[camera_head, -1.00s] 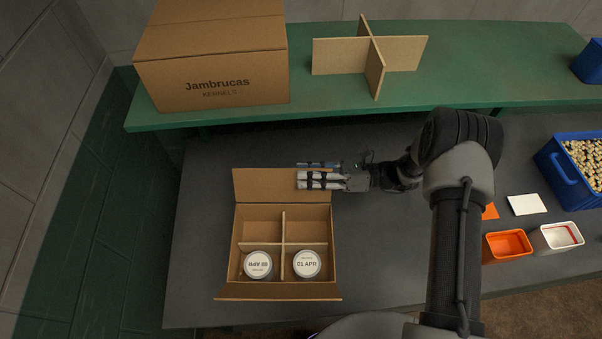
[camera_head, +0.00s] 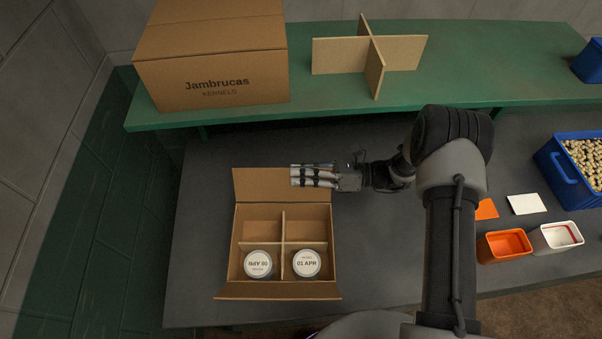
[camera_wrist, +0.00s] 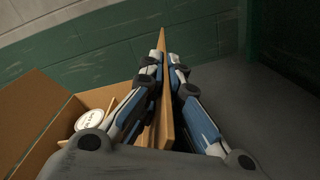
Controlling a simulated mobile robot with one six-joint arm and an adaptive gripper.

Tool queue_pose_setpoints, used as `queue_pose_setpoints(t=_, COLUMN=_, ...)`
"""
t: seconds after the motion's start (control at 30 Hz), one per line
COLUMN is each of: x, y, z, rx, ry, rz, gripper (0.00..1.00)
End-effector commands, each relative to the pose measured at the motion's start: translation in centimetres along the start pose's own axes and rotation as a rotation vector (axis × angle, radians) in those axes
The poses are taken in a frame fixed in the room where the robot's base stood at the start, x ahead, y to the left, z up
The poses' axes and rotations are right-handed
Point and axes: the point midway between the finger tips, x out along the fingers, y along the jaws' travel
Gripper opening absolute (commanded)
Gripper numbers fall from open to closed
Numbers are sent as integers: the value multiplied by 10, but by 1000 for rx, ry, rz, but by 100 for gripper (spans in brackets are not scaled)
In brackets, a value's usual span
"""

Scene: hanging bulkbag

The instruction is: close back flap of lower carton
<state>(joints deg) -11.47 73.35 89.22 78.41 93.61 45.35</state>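The lower carton (camera_head: 336,262) stands open on the grey table. A cross divider (camera_head: 284,226) splits it into compartments. Two white-lidded tubs, the left tub (camera_head: 258,264) and the right tub (camera_head: 306,263), sit in the front compartments; the back ones look empty. The back flap (camera_head: 258,185) stands raised along the far edge. My gripper (camera_head: 294,176) reaches in from the right at the flap's upper right part. In the wrist view the flap (camera_wrist: 167,110) runs between the fingers (camera_wrist: 164,62), which close in on both its faces and appear to touch it.
A green shelf (camera_head: 470,65) behind holds a closed Jambrucas carton (camera_head: 215,85) and a loose cross divider (camera_head: 372,55). On the right are a blue crate (camera_head: 572,180), an orange tub (camera_head: 505,246) and a white tub (camera_head: 556,236). The table left of the lower carton is clear.

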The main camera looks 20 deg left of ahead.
Motion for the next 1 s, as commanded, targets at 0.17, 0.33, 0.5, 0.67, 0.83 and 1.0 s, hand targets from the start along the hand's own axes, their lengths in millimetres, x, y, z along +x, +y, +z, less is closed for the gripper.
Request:
queue_pose_setpoints(t=0.17, x=0, y=0, z=0, rx=0, ry=0, rz=0, gripper=0)
queue_pose_setpoints(t=0.33, x=0, y=0, z=0, rx=0, ry=0, rz=0, gripper=0)
queue_pose_setpoints(t=0.5, x=0, y=0, z=0, rx=0, ry=0, rz=0, gripper=0)
queue_pose_setpoints(t=0.67, x=0, y=1, z=0, rx=-13, ry=0, rz=0, gripper=0)
queue_pose_setpoints(t=0.83, x=0, y=6, z=0, rx=-68, ry=0, rz=0, gripper=0)
queue_pose_setpoints(t=1.0, x=0, y=15, z=-1, rx=-175, ry=0, rz=0, gripper=0)
